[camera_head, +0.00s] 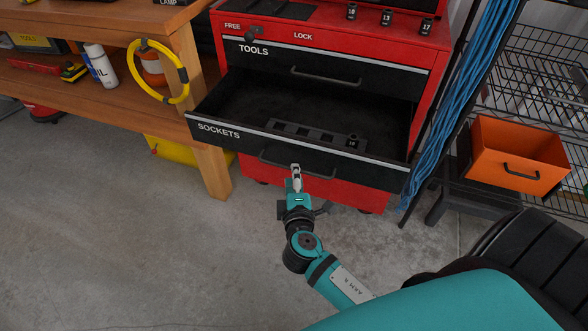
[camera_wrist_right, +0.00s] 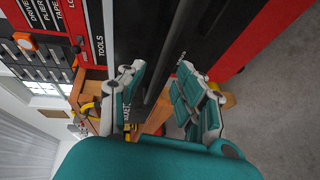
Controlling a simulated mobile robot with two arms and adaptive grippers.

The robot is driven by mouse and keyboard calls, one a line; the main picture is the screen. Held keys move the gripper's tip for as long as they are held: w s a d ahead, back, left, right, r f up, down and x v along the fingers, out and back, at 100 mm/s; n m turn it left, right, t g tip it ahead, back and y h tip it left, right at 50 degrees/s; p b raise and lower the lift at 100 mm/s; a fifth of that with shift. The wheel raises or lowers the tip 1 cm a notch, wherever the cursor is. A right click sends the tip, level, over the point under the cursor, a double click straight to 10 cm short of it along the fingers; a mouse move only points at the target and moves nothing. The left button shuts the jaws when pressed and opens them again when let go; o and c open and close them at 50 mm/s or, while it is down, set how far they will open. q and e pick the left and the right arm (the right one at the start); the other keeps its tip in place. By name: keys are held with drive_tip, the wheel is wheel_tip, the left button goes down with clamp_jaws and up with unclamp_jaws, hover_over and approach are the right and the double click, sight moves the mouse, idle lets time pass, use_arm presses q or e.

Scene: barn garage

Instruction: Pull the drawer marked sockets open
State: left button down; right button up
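The drawer marked SOCKETS (camera_head: 219,131) is pulled out of the red tool chest (camera_head: 390,43), its black inside showing. A dark rail with several slots (camera_head: 305,134) lies in it, with one numbered socket (camera_head: 352,142) at its right end. The drawer's dark handle (camera_head: 268,160) is on its front. My right gripper (camera_head: 296,169) is in front of the drawer, overlapping the handle in the head view. In the right wrist view its fingers (camera_wrist_right: 160,94) are spread apart; whether either touches the handle is unclear. My left gripper is not in view.
The TOOLS drawer (camera_head: 330,68) above is shut. A wooden workbench (camera_head: 190,60) with a yellow hose coil (camera_head: 184,85) stands left. A blue cable bundle (camera_head: 460,90) hangs right, beside an orange bin (camera_head: 490,145) on a wire rack. The concrete floor at front left is clear.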

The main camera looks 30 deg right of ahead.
drive_tip(key=v, duration=0.8)
drive_tip(key=shift+s, duration=0.1)
